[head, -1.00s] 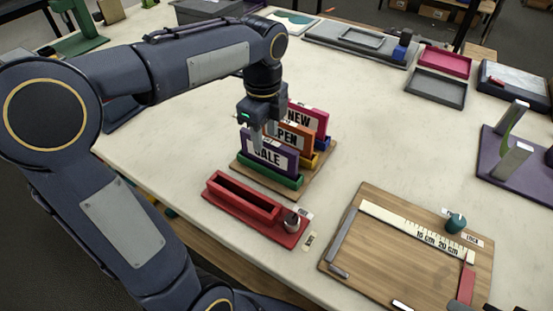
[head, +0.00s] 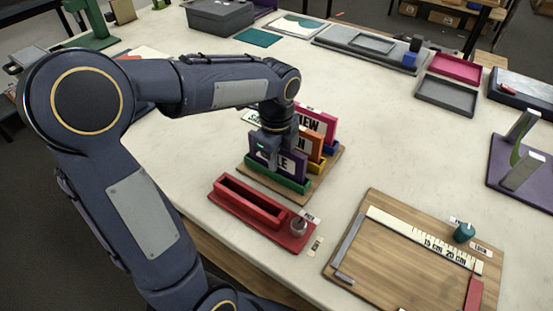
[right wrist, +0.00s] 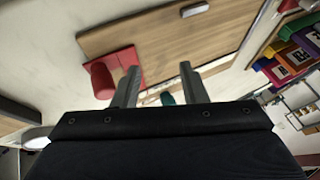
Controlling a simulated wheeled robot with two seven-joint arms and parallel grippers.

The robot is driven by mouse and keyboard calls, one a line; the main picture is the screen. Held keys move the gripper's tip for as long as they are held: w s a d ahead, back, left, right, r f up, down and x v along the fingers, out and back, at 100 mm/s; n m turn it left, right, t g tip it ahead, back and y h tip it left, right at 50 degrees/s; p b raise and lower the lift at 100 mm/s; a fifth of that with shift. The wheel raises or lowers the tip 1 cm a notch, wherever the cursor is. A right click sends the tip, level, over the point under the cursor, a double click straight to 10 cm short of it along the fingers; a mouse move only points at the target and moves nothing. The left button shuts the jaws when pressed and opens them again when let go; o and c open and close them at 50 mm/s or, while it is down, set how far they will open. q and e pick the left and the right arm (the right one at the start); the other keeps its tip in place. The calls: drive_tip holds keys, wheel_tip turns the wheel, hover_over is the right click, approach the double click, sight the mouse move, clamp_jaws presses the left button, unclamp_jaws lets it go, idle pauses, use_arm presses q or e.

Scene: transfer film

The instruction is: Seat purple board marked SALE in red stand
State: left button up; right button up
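The purple board marked SALE (head: 292,165) stands upright in a green holder (head: 303,189) on a wooden base. My left gripper (head: 272,157) is down at the board's upper left part, with a finger in front of its face and covering some letters. The far finger is hidden, so I cannot tell whether it grips. The red stand (head: 231,196) lies nearer the front edge. Its long slot is empty, and a metal knob (head: 298,228) sits at its right end. My right gripper (right wrist: 160,88) is open and empty in the right wrist view.
Orange and pink boards (head: 318,122) stand close behind the purple one. A wooden ruler board (head: 390,270) lies to the right of the red stand. Grey and pink trays (head: 447,96) are at the back right. The table between the base and the ruler board is clear.

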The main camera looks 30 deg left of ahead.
use_arm(q)
clamp_jaws()
drive_tip(key=shift+r, duration=0.5)
wheel_tip(320, 180, up, 2)
drive_tip(key=shift+w+r, duration=0.1)
drive_tip(key=shift+r, duration=0.1)
drive_tip(key=s+a+r, duration=0.1)
drive_tip(key=s+r, duration=0.8)
drive_tip(key=s, duration=0.5)
drive_tip(key=shift+r, duration=0.3)
